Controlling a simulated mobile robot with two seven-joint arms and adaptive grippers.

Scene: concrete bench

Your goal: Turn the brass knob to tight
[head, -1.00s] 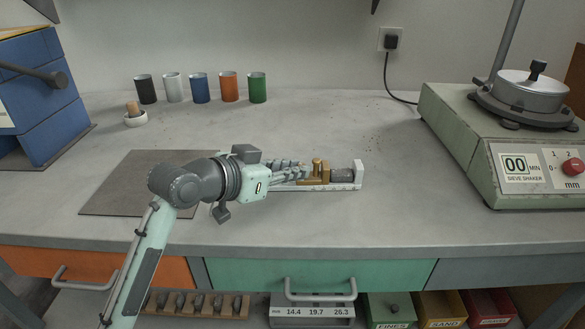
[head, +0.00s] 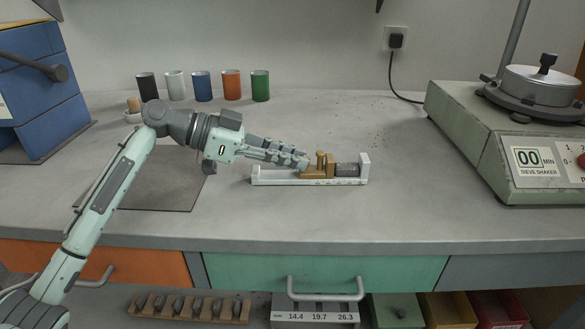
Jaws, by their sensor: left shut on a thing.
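A small clamp with a white base (head: 285,178) lies on the bench near the middle. It carries a brass block (head: 313,172) with a short upright brass post (head: 320,157), and a dark grey cylinder (head: 347,170) sits against its right end. My left gripper (head: 303,160) reaches in from the left, just above the base, its fingertips at the left side of the brass block. It is shut on the brass knob, which its fingers mostly hide. I cannot read how far the knob is turned. My right gripper is out of view.
Several coloured cups (head: 201,87) stand along the back. A grey mat (head: 165,190) lies under my left arm. The sieve shaker (head: 470,140) stands at the right, a blue cabinet (head: 45,115) at the left. The bench right of the clamp is clear.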

